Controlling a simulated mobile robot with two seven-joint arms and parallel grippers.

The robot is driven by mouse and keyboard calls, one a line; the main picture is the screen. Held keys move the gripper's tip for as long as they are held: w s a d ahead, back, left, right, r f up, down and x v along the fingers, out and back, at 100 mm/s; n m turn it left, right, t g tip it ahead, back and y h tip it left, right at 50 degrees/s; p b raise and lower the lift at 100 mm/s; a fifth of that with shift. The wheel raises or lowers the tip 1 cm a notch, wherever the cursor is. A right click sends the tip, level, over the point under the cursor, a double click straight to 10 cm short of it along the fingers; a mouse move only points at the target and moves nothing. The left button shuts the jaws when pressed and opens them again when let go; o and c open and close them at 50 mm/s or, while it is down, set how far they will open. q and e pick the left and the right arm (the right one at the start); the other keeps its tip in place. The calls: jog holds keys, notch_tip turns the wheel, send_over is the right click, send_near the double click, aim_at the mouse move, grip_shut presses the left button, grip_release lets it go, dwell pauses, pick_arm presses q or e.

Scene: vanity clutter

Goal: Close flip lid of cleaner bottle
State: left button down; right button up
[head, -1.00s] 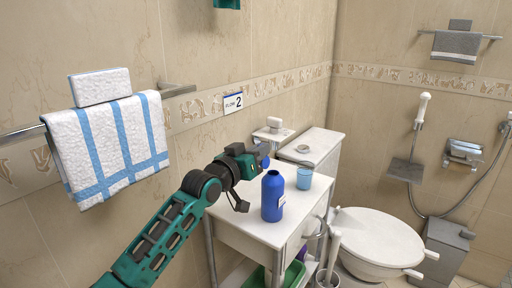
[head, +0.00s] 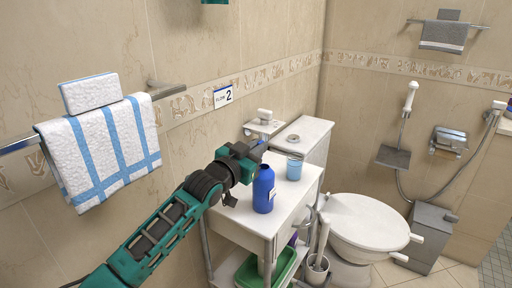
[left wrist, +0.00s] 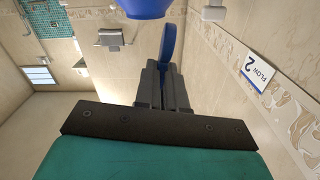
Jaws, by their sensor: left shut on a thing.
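The blue cleaner bottle (head: 263,190) stands upright on the white cabinet top, close to its left side. Its blue flip lid (left wrist: 168,43) stands up from the bottle on the gripper's side, so it is open. My left gripper (head: 250,157) is beside the bottle's top, on its left. In the left wrist view its two grey fingers (left wrist: 163,80) are close together and shut on the lid. Only a curved part of the bottle (left wrist: 145,8) shows at that view's top edge.
A light-blue cup (head: 294,168) stands behind and right of the bottle. A small shelf (head: 262,128) juts from the wall behind. A towel (head: 100,155) hangs at left, above my arm. The toilet (head: 362,222) is at right. The cabinet front is clear.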

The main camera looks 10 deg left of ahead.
pick_arm(q)
jog(key=shift+a, duration=0.1)
jog(key=c, duration=1.2)
grip_release()
jog(key=v, duration=1.2)
jog(key=shift+s, duration=0.4)
jog(key=shift+a, duration=0.1)
